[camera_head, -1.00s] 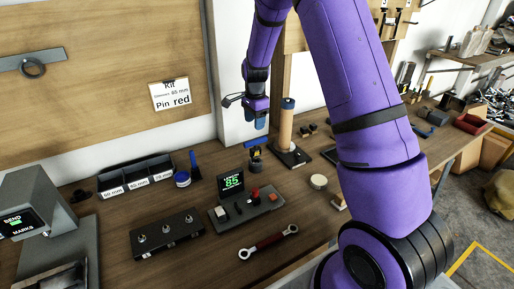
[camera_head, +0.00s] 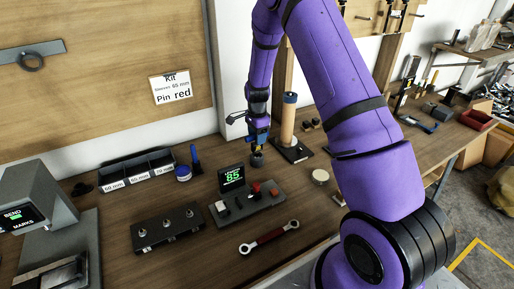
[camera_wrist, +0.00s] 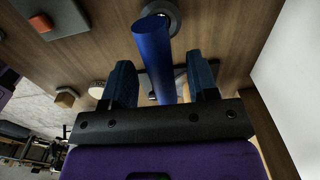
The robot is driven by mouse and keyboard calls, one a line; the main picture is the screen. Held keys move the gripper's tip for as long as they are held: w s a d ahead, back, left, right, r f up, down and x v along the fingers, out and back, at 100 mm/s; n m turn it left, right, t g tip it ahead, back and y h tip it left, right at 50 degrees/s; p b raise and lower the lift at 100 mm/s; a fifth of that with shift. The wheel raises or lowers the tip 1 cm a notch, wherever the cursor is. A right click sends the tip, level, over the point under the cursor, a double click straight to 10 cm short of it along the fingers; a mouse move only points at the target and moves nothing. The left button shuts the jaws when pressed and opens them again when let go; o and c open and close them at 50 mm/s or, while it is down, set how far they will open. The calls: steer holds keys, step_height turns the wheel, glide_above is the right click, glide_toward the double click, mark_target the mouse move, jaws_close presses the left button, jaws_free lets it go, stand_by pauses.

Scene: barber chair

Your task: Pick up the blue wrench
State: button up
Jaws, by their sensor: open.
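My gripper (camera_head: 257,143) is pointed down over the bench, just behind the small display box. In the wrist view its two blue fingers (camera_wrist: 162,85) are apart, on either side of a blue cylindrical handle (camera_wrist: 152,50). The handle appears to stand at a round dark base (camera_head: 257,161) on the bench. It looks like the blue wrench's handle, but no wrench head shows, and contact with the fingers cannot be told.
A wooden post (camera_head: 288,122) on a black plate stands close right of my gripper. The display box (camera_head: 246,200) with knobs is in front. A labelled bin tray (camera_head: 137,170) and a blue tin (camera_head: 183,174) stand to the left.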

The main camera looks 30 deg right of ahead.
mark_target(257, 149)
steer(key=shift+f, duration=1.55)
steer(key=shift+w, duration=0.1)
jaws_close()
